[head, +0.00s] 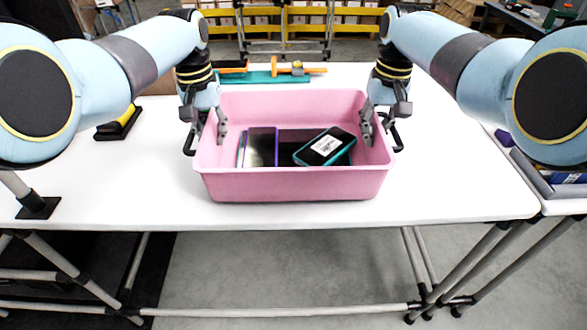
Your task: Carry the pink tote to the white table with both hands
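The pink tote (290,185) stands upright on a white table (470,185), near its front edge. Inside it lie a dark flat item with a purple edge (262,147) and a teal-edged dark item with a white label (326,147). My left gripper (205,138) straddles the tote's left wall, one finger inside and one outside, spread apart. My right gripper (381,135) straddles the right wall the same way, its fingers also spread. I cannot tell whether any finger touches the walls.
Behind the tote lie a teal item (262,77) and an orange tool (297,69). A yellow-and-black object (119,122) lies at the left. Another table with a grey tray (550,185) adjoins at the right.

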